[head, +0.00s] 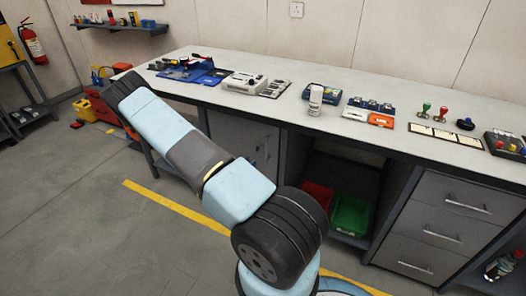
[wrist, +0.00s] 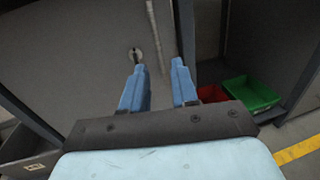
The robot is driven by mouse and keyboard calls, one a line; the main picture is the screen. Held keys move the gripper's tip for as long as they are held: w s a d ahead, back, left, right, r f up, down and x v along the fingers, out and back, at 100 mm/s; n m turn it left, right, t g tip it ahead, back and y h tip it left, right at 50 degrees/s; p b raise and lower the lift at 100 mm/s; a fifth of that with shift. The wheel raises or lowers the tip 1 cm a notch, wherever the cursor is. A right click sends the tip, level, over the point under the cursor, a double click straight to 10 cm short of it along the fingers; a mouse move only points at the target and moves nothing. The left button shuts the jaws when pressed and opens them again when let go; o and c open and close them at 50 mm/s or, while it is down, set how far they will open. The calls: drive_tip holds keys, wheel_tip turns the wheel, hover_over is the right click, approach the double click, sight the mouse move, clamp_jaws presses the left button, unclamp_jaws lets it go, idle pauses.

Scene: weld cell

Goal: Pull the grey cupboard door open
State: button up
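The grey cupboard door (head: 241,137) is under the long workbench, partly hidden behind my arm in the head view, and looks closed. In the wrist view the door (wrist: 75,60) fills the left and middle. Its pale upright bar handle (wrist: 154,30) runs down from the top edge, with a round lock (wrist: 135,56) to its left. My gripper (wrist: 160,66) is open, its two blue fingers pointing at the door. The handle's lower end shows between the fingertips; I cannot tell whether it is between them in depth. The gripper is hidden in the head view.
Right of the door is an open bay with a red bin (head: 317,194) and a green bin (head: 351,214). Drawers (head: 440,221) stand farther right. The workbench top (head: 225,94) carries several tools.

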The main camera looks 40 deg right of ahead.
drive_tip(key=shift+t, duration=0.3)
drive_tip(key=x, duration=1.3)
drive_tip(key=shift+d+f, duration=0.35)
drive_tip(key=shift+c, duration=0.3)
drive_tip(key=c, duration=0.4)
clamp_jaws()
drive_tip(key=shift+s, duration=0.1)
